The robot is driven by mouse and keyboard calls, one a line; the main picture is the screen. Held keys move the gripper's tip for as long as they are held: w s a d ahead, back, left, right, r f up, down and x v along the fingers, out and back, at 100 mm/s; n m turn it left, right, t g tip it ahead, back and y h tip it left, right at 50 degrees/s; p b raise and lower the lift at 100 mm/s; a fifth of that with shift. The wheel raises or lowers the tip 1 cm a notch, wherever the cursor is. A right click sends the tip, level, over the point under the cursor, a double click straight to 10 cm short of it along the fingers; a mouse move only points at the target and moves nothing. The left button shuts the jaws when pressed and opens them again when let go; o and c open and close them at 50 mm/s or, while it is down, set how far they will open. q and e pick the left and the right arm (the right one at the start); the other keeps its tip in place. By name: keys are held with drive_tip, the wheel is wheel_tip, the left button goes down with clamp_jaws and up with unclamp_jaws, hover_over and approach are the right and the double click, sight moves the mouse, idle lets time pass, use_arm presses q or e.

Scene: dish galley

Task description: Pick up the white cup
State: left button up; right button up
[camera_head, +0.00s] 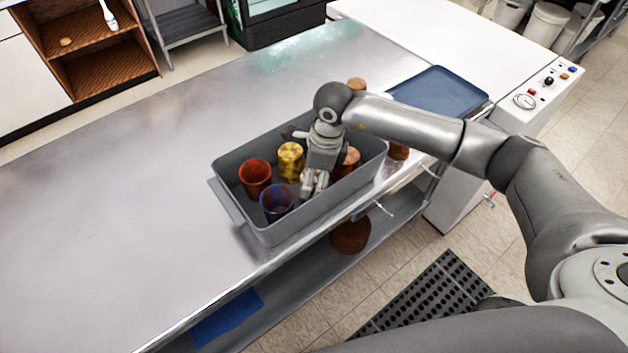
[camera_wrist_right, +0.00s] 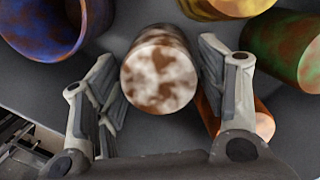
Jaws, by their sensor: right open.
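The white cup (camera_wrist_right: 160,72), mottled with brown, stands in the grey bin (camera_head: 228,211). In the right wrist view it sits between the two fingers of my right gripper (camera_wrist_right: 157,62). The fingers are open on either side of it, and I cannot tell whether either touches it. In the head view my right gripper (camera_head: 314,182) reaches down into the bin and mostly hides this cup. My left gripper is not in view.
Around it in the bin are a red cup (camera_head: 254,178), a yellow cup (camera_head: 291,161), a blue-purple cup (camera_head: 277,204) and an orange-brown cup (camera_head: 349,157). A blue tray (camera_head: 440,92) lies behind on the right. The steel counter (camera_head: 120,200) is clear at left.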

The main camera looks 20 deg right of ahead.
drive_tip(key=shift+a+f, duration=0.1)
drive_tip(key=shift+f, duration=0.65)
drive_tip(key=c, duration=0.7)
drive_tip(key=shift+w+r, duration=0.1)
